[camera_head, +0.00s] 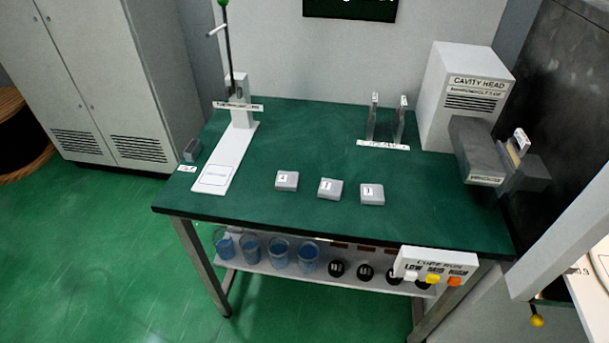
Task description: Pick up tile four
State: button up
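The leftmost one reads as tile four (287,181). It lies flat with clear tabletop around it. The middle tile (330,189) has a number too small to read surely. The right tile (372,194) seems to read 3. My gripper is not in view.
A stand with a tall rod (238,90) and white base is left of the tiles. Two upright posts (386,120) stand behind them. The cavity head (465,95) and a dark grey block assembly (490,155) fill the right. Buttons (433,278) hang at the front edge; beakers (279,251) sit below.

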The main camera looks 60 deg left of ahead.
aim_at(287, 181)
jog(key=u, duration=4.05)
jog(key=i, duration=3.1)
jog(key=z, duration=2.9)
